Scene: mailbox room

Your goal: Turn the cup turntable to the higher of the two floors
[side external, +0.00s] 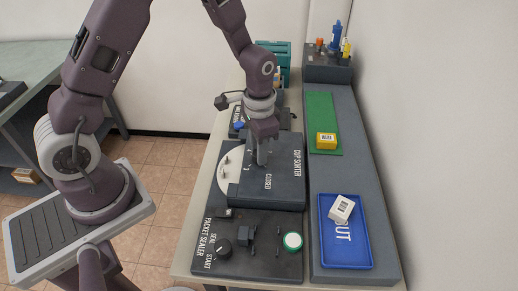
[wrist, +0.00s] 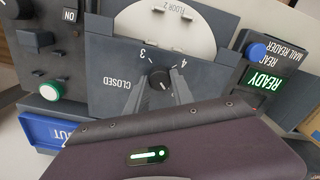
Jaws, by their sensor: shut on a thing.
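The cup sorter (side external: 285,185) is a dark box with a white round turntable (side external: 228,170) partly under its cover. In the wrist view the turntable (wrist: 170,22) shows a "FLOOR 2" label, upside down, and small upright tabs. A dark knob (wrist: 160,79) sits on the cover (wrist: 105,62), among the marks "3", "4" and "CLOSED". My gripper (wrist: 161,82) has its fingers on both sides of this knob and is shut on it. In the side view my gripper (side external: 262,162) is down at the cover and the knob is hidden. Most of the turntable is hidden under the cover.
The mail reader (wrist: 268,65) shows a green "READY" sign and a blue button. The packet sealer (side external: 245,245) stands in front, with a green-rimmed button. To the right are a blue OUT tray (side external: 345,257) with a white parcel (side external: 341,209) and a yellow box (side external: 326,140) on a green strip.

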